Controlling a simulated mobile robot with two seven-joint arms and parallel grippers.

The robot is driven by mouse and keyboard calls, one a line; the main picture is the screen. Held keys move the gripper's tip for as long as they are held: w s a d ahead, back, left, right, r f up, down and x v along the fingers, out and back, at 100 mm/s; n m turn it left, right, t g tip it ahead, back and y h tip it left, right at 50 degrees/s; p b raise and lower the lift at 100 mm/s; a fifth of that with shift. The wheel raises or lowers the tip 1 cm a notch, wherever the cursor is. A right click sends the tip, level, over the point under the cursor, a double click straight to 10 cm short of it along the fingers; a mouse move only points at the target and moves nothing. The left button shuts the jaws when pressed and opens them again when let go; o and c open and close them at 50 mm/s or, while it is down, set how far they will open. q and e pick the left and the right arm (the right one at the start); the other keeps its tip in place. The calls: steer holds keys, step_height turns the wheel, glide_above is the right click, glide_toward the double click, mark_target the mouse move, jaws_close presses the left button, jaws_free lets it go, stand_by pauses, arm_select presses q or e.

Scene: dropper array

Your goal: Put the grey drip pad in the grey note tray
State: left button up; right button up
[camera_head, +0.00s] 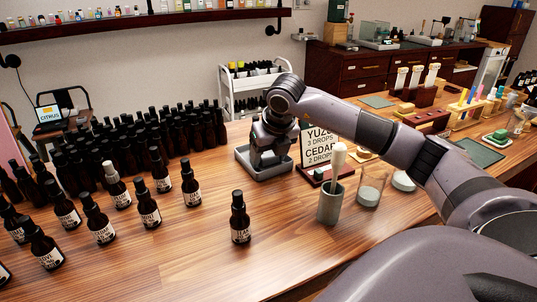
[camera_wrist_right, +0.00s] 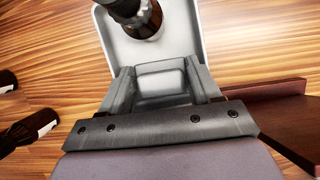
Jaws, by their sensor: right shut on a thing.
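My right gripper (camera_head: 264,160) is low over the grey note tray (camera_head: 268,178) on the wooden table. In the right wrist view, its two fingers (camera_wrist_right: 160,88) are shut on a small grey block-like thing, which looks like the grey drip pad (camera_wrist_right: 160,78). The tray (camera_wrist_right: 188,40) lies behind and below it in that view. I cannot tell whether the pad touches the tray floor. A dark brown bottle (camera_wrist_right: 138,15) shows over the tray's area in the wrist view. In the head view the pad is hidden by the gripper. My left gripper is not in view.
Many brown bottles (camera_head: 150,208) stand left of the tray, one (camera_head: 240,218) alone in front. A sign (camera_head: 315,147) on a dark red stand is close right. A grey-green cup (camera_head: 330,204) and a glass beaker (camera_head: 369,187) stand under my right arm. The front middle table is clear.

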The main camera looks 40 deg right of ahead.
steer(key=o, duration=0.8)
steer(key=shift+o, duration=0.2)
steer(key=v, duration=1.2)
steer(key=shift+r, duration=0.1)
